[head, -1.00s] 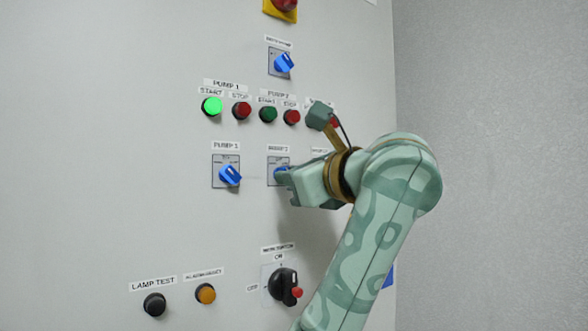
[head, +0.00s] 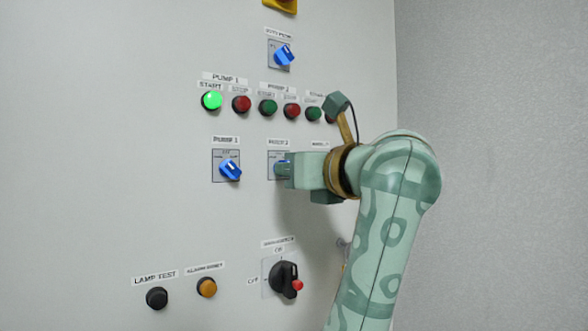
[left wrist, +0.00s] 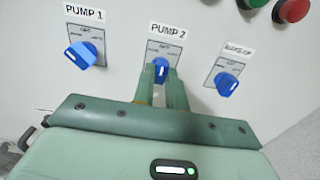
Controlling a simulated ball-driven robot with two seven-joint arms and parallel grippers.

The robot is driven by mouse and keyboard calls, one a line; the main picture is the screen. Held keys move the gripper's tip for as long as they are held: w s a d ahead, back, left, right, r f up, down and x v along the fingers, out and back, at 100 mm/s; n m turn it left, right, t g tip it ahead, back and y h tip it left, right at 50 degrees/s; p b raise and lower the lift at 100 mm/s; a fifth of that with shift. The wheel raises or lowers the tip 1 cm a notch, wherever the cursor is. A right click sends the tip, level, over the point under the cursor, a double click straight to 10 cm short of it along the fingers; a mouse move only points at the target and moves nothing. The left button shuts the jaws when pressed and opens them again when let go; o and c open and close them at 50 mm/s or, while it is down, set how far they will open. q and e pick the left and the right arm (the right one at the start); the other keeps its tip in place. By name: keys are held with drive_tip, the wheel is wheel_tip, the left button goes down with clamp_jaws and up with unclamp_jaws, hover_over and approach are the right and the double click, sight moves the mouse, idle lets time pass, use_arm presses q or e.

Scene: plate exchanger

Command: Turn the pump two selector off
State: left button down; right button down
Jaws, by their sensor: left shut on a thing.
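The pump two selector is a blue knob on a grey plate under the PUMP 2 label. In the left wrist view the knob (left wrist: 161,67) sits between the two fingers and looks roughly upright. In the head view its plate (head: 272,157) shows, but the knob is mostly hidden by the fingers. My left gripper (head: 283,170) is at the panel, shut on this knob; its fingers also show in the left wrist view (left wrist: 161,75). My right gripper is not in view.
The PUMP 1 selector (head: 230,170) is close on the left. Another blue selector (left wrist: 227,82) is close on the right. A row of buttons, with a lit green one (head: 212,101), is above. A black main switch (head: 285,279) is below.

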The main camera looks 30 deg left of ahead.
use_arm(q)
drive_tip(key=shift+r, duration=0.1)
drive_tip(key=c, duration=1.4)
unclamp_jaws()
drive_tip(key=shift+c, duration=0.2)
drive_tip(key=b+v, duration=0.1)
drive_tip(key=v, duration=1.5)
drive_tip(key=shift+d+b, duration=0.2)
drive_tip(key=shift+b, duration=0.2)
